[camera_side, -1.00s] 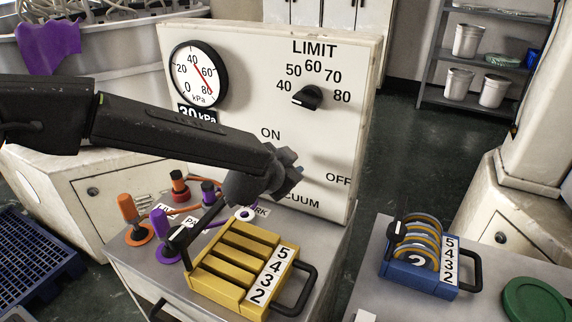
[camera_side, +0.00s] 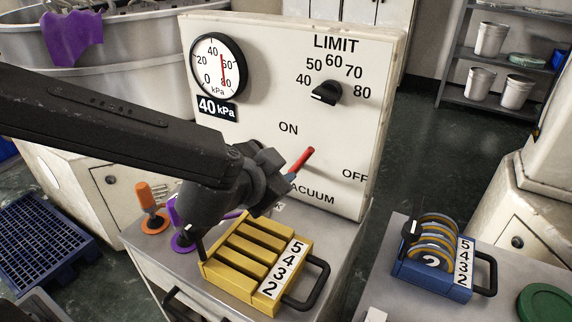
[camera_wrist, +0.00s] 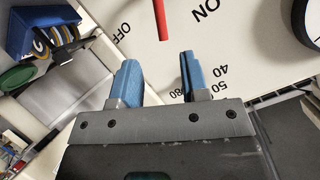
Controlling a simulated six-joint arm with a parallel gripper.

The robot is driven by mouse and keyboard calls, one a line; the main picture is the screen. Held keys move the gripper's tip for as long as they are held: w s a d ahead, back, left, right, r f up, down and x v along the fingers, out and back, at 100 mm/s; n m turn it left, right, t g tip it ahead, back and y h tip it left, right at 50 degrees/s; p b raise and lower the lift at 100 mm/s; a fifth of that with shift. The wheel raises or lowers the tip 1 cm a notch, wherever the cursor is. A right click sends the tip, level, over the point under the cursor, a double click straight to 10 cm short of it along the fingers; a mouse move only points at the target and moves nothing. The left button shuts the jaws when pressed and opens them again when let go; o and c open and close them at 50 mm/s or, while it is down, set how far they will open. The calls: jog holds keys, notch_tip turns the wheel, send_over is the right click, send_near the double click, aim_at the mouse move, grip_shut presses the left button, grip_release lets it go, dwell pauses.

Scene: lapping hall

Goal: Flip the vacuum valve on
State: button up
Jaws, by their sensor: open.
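The vacuum valve's red lever (camera_side: 302,159) stands on the white panel (camera_side: 262,105). It slants up and right, its tip between the ON label (camera_side: 288,128) and the OFF label (camera_side: 354,174). Its lower end is hidden behind my gripper (camera_side: 288,178). In the wrist view the lever (camera_wrist: 160,20) shows at the top, beyond the gap between my blue fingers (camera_wrist: 157,76). The fingers are apart with nothing between them. In the side view my gripper is close to the lever; whether it touches is unclear there.
The gauge (camera_side: 217,66) has a 40 kPa plate. A yellow slotted block (camera_side: 237,279) with a handle sits below my gripper. A blue rack (camera_side: 427,280) stands right, across a gap.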

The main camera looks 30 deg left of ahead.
aim_at(304, 158)
jog(key=shift+s+r, duration=0.2)
jog(key=shift+s, duration=0.25)
jog(key=shift+c, duration=0.2)
jog(key=shift+w+d+f, duration=0.1)
jog(key=shift+c, duration=0.8)
jog(key=w+d+f+m+y, duration=0.1)
jog(key=w+d+f+m+t+y, duration=0.1)
jog(key=d+m, duration=0.1)
jog(key=w+d+f+m+t+y, duration=0.1)
jog(key=d+m+y, duration=0.1)
jog(key=shift+w+d+f, duration=0.1)
jog(key=shift+w, duration=0.25)
grip_shut()
jog(key=s+d+f+m+t+y, duration=0.2)
jog(key=d+f+m+t+y, duration=0.1)
jog(key=d+f+m+y, duration=0.35)
jog(key=w+a+r, duration=0.5)
jog(key=w+a, duration=0.3)
jog(key=shift+w+r, duration=0.25)
jog(key=shift+w, duration=0.1)
